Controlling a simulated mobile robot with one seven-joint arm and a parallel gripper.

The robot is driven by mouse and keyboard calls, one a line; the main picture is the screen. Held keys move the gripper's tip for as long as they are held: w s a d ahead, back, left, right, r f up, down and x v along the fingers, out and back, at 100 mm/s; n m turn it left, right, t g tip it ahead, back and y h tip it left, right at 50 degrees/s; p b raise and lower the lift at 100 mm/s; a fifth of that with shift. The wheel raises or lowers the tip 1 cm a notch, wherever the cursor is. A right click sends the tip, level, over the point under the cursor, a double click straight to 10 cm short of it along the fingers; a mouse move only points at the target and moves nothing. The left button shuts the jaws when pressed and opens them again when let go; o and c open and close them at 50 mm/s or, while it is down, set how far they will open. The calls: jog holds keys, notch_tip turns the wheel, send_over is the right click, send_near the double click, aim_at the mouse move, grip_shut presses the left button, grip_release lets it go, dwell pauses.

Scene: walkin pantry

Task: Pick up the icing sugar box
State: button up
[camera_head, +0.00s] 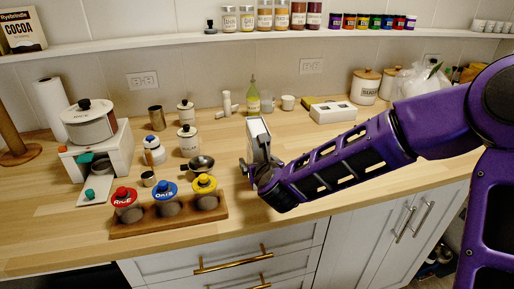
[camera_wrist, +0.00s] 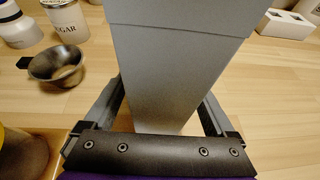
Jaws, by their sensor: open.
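A tall, narrow box (camera_head: 258,138), grey-sided with a pale top, stands on the wooden counter, and I take it to be the icing sugar box; no label is readable. It fills the middle of the wrist view (camera_wrist: 175,70) as a plain grey face. My gripper (camera_head: 260,166) is at the box's near side, low over the counter. In the wrist view its open fingers (camera_wrist: 162,105) lie on either side of the box's lower part. I cannot tell whether either finger touches it. The box's base is partly hidden by the gripper.
A wooden rack (camera_head: 170,216) with several lidded jars stands at the front left. A metal cup with a handle (camera_head: 198,164) is left of the box. Counter right of the box is mostly clear beneath my arm.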

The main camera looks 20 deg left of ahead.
jog(key=shift+w+a, duration=0.15)
jog(key=shift+w, duration=0.05)
jog(key=shift+c, duration=0.2)
grip_shut()
